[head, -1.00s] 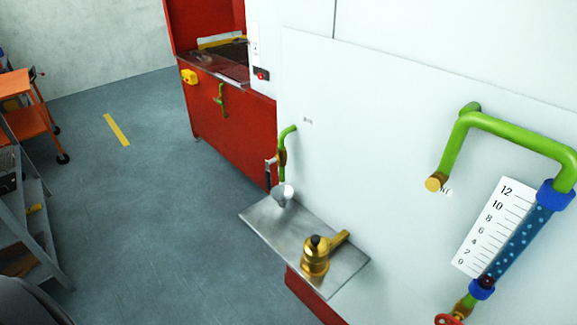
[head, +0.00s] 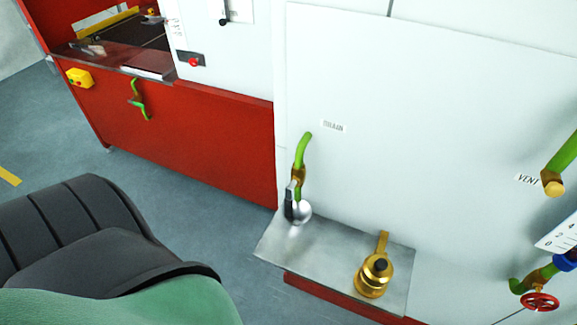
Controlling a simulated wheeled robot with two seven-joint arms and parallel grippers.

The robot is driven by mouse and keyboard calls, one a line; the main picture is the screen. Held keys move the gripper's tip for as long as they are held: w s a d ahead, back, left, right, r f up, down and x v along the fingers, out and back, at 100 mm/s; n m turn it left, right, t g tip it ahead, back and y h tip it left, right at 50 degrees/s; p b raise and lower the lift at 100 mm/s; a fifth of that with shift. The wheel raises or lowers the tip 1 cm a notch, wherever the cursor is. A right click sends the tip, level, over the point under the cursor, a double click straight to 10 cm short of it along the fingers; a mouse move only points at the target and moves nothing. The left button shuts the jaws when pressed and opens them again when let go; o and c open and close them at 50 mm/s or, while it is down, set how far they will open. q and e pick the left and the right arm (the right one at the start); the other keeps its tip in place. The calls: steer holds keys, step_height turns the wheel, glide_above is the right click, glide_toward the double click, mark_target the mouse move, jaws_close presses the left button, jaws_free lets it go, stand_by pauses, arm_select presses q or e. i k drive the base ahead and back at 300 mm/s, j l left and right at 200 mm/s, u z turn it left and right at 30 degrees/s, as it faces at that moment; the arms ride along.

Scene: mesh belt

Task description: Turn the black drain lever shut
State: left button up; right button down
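The black drain lever (head: 289,205) is small in the head view, left of centre. It points down from the brass valve (head: 298,177) on the green drain pipe (head: 303,148), which comes out of the white panel beside a label reading DRAIN (head: 334,126). A shiny silver rounded piece (head: 302,211) sits just below and right of the lever and partly merges with it. Whether the valve passes flow cannot be told. Neither of my grippers is in view. A dark and green part, likely mine, fills the lower left, apart from the lever in the picture.
A metal shelf (head: 335,262) juts out below the lever, carrying a brass can (head: 373,277) with a handle. A red cabinet (head: 190,130) stands left. A VENT pipe end (head: 553,184) and red handwheel (head: 540,301) are at right. Floor (head: 75,165) at left is clear.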

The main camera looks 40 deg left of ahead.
mark_target(288, 200)
steer(key=j+z, duration=0.25)
steer(key=j, duration=0.2)
steer(key=j+z, duration=0.25)
steer(key=j, duration=0.15)
steer(key=j+z, duration=0.25)
steer(key=j, duration=0.2)
steer(key=k+j+z, duration=0.2)
steer(key=j, duration=0.2)
steer(key=k+j+z, duration=0.1)
steer(key=j+z, duration=0.15)
steer(key=j, duration=0.15)
steer(key=k+j+z, duration=0.25)
steer(key=j+z, duration=0.25)
steer(key=j, duration=0.3)
steer(key=k+j+z, duration=0.1)
steer(key=j+z, duration=0.2)
steer(key=j, duration=0.25)
